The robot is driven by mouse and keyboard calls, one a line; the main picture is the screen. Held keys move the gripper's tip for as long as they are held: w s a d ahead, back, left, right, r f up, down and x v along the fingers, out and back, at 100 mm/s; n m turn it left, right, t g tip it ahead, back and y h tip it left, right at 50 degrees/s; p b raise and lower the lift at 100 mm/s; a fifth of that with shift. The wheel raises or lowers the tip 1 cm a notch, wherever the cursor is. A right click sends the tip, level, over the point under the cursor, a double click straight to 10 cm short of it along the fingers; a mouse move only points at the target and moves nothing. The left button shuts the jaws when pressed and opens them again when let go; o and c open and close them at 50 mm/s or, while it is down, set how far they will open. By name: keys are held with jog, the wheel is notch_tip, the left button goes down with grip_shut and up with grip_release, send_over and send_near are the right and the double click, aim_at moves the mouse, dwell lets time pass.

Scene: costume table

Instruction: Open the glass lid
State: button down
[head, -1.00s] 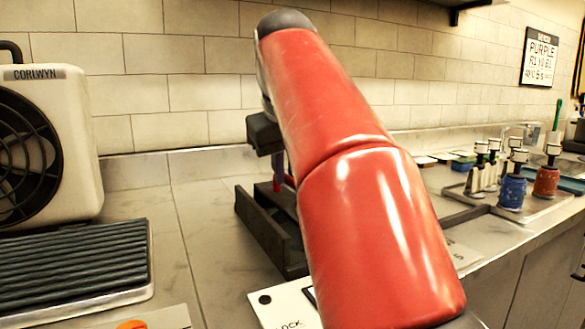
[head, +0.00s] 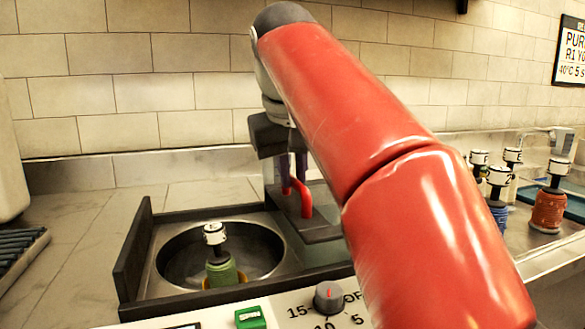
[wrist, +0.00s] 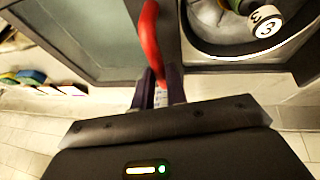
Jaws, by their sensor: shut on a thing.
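The glass lid is a dark-framed flat panel (head: 325,235) at the right of the round basin (head: 165,262), partly hidden by my red arm. Its grey pane (wrist: 85,35) shows in the wrist view, beside the basin. A red curved handle (head: 306,202) rises from the lid; in the wrist view the handle (wrist: 150,42) runs to between my fingers. My gripper (head: 287,172) points down and is shut on the handle. The basin is uncovered in the head view. Inside it stands a green jar-like piece (head: 221,270) with a white numbered cap.
A control panel (head: 275,313) with a green switch and a knob lies in front of the basin. Several blue and orange capped pieces (head: 549,205) stand on the right. A tiled wall closes the back.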

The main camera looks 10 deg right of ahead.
jog(key=shift+d, duration=0.1)
jog(key=c, duration=1.4)
grip_release()
jog(key=v, duration=0.7)
jog(key=shift+s+r+p, duration=0.2)
jog(key=shift+r+p, duration=0.15)
jog(key=shift+p, duration=0.05)
jog(key=shift+s, duration=0.1)
